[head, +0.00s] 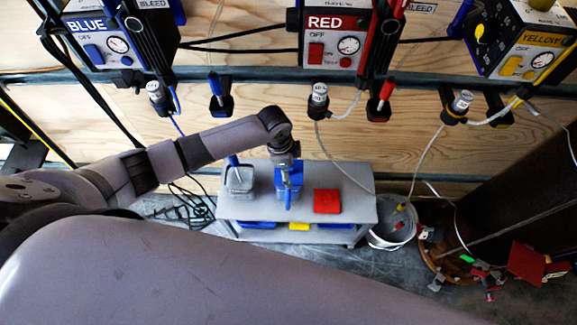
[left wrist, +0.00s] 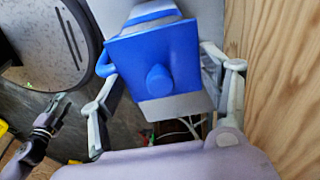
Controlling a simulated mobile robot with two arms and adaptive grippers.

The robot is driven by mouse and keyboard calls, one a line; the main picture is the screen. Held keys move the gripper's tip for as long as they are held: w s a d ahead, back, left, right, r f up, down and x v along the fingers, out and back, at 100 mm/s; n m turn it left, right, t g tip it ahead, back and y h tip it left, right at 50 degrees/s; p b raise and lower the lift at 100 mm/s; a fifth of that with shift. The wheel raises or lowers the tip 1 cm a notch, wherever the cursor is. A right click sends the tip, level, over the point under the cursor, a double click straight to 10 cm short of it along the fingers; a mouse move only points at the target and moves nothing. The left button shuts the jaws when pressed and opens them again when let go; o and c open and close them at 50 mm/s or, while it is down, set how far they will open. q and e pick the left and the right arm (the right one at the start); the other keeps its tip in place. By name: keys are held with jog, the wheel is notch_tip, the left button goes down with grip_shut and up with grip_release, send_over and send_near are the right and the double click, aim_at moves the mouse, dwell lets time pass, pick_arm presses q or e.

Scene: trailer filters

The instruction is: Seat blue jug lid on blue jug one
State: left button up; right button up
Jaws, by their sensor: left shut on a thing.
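In the head view my left gripper (head: 288,162) is over the bench, at the top of a blue jug (head: 289,187). In the left wrist view a blue square lid with a round knob (left wrist: 157,78) lies between the fingers of my left gripper (left wrist: 160,60), which is shut on it. A blue handle (left wrist: 104,64) shows beside the lid, on the jug's side. The lid hides most of the jug, so I cannot tell whether it touches or is level with the rim. A purple-grey part that looks like my right gripper (left wrist: 58,108) shows at left; its jaw state is unclear.
The grey bench (head: 352,207) also holds a grey jug with a blue handle (head: 239,179) and a red block-shaped item (head: 327,201). A white bucket with hoses (head: 392,233) stands right of the bench. A plywood wall (head: 270,130) with pumps and hoses rises behind.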

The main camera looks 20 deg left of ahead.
dwell(0.3)
pick_arm(q)
jog(key=o, duration=1.1)
jog(key=shift+o, duration=0.6)
jog(key=shift+r+p, duration=3.5)
jog(key=shift+p, duration=0.35)
